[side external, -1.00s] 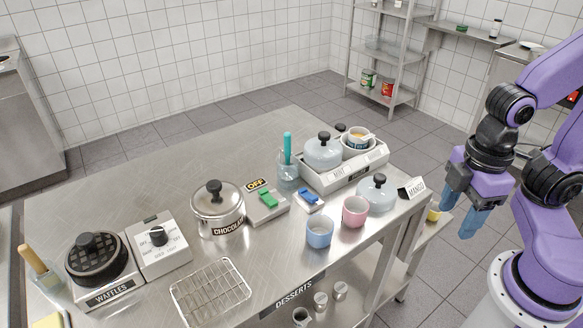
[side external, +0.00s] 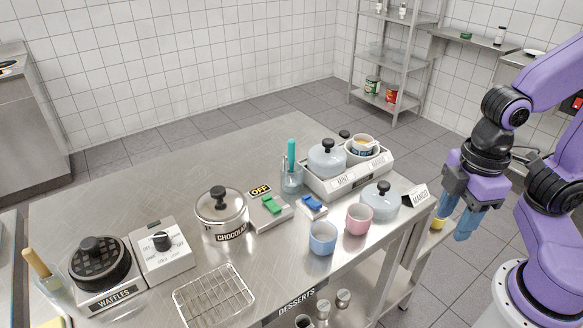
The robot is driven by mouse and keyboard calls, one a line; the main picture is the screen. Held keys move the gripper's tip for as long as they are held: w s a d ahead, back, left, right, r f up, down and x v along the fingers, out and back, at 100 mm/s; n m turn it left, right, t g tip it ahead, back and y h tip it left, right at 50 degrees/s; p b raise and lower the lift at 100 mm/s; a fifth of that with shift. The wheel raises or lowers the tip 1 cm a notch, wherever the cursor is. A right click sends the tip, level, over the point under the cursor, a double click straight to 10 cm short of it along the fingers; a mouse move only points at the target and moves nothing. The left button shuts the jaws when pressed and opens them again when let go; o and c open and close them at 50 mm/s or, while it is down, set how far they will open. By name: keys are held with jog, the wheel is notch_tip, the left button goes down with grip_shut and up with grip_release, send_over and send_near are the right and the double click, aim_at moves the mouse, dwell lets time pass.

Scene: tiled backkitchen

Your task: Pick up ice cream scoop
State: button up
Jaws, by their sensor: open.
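The likely ice cream scoop shows only as a teal handle (side external: 291,155) standing upright in a clear container (side external: 291,178) on the steel table; its lower end is hard to make out. The container stands at the left end of the white ice cream tray. My gripper (side external: 453,222) is open and empty, its blue fingers pointing down, to the right of the table's right end and well apart from the handle.
A chocolate pot (side external: 221,214), waffle iron (side external: 97,265) and wire rack (side external: 213,296) are further left.

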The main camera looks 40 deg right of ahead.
jog(key=w+a+r+n, duration=0.1)
jog(key=w+a+r, duration=0.2)
jog(key=w, duration=0.2)
jog(key=w+a+r, duration=0.2)
jog(key=w+a, duration=0.2)
jog(key=w, duration=0.2)
notch_tip(320, 180, up, 6)
jog(key=n+h, duration=0.2)
jog(key=n, duration=0.2)
send_over(291, 140)
jog(key=a, duration=0.2)
jog(key=f, duration=0.5)
jog(key=d+f, duration=0.1)
jog(key=f, duration=0.4)
jog(key=d+f, duration=0.1)
jog(key=f, duration=0.4)
jog(key=shift+d+f, duration=0.2)
jog(key=shift+f, duration=0.15)
grip_shut()
